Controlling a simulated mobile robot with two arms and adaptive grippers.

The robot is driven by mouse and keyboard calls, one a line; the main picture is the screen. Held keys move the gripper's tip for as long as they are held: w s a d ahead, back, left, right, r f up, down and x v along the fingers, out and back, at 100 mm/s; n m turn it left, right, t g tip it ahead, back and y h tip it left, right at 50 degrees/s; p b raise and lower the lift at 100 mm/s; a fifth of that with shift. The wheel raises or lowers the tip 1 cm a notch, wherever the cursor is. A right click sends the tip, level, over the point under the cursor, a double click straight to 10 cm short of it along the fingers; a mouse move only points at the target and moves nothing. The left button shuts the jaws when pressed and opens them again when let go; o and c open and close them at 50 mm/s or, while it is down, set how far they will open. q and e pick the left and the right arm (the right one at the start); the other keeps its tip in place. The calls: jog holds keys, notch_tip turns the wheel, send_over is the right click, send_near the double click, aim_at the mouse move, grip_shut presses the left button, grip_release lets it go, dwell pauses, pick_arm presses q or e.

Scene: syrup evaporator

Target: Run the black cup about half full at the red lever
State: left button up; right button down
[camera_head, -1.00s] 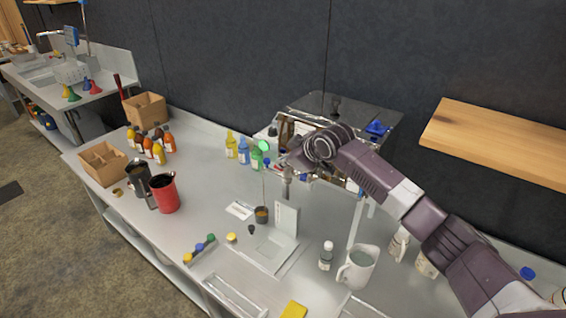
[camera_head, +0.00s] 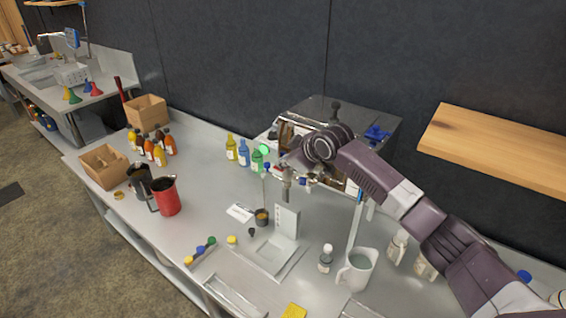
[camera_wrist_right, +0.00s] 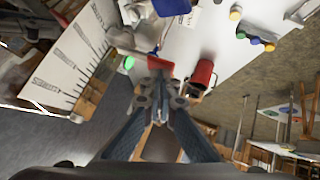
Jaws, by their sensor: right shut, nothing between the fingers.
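The black cup (camera_head: 139,181), a tall jug-like vessel, stands upright on the steel bench at the left, beside a red cup (camera_head: 168,196). My right gripper (camera_wrist_right: 160,88) is shut and empty. In the wrist view a red lever-like piece (camera_wrist_right: 160,66) lies just beyond its fingertips; whether they touch is unclear. In the head view my right gripper (camera_head: 290,162) is in front of the evaporator (camera_head: 368,116), well right of the black cup. My own arm hides part of the evaporator's front. The black cup's inside cannot be made out. My left gripper is out of view.
A small dark cup (camera_head: 262,217) stands by a white scale-like stand (camera_head: 287,221). Colored bottles (camera_head: 243,153), a clear pitcher (camera_head: 356,269) and cardboard boxes (camera_head: 103,166) are around. A wooden shelf (camera_head: 500,145) juts out at right. Bench between red cup and scale is mostly clear.

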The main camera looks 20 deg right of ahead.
notch_tip(320, 180, up, 5)
jog(key=p, duration=0.5)
jog(key=shift+s+a+f, duration=0.1)
jog(key=shift+a, duration=0.05)
jog(key=d+b+v, duration=0.1)
jog(key=b+v, duration=0.3)
jog(key=v, duration=0.5)
jog(key=shift+d+b, duration=0.3)
jog(key=shift+d, duration=0.1)
